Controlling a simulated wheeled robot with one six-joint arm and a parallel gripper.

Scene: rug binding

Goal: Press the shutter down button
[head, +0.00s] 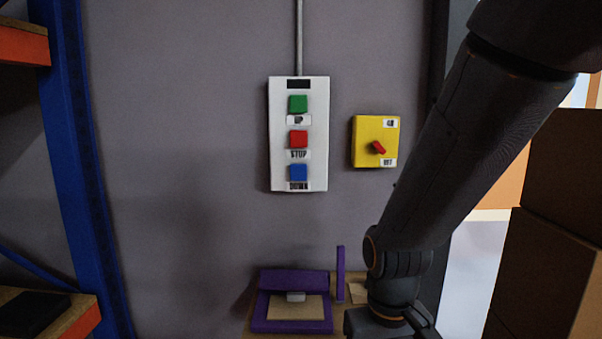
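A white control box (313,135) is mounted on the grey wall. It carries a green button (298,104) at the top, a red button (298,139) labelled STOP in the middle, and a blue button (298,172) labelled DOWN at the bottom. The label under the green button is hard to read. My arm comes down from the upper right, to the right of the box and apart from it. My gripper (420,325) shows only in part at the bottom edge, below and right of the buttons; its fingertips are cut off.
A yellow switch box (391,136) with a red knob (378,147) is right of the control box. A purple device (295,279) stands on a surface below. A blue shelf post (75,150) is at left, stacked brown boxes (550,250) at right. The wall before the buttons is clear.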

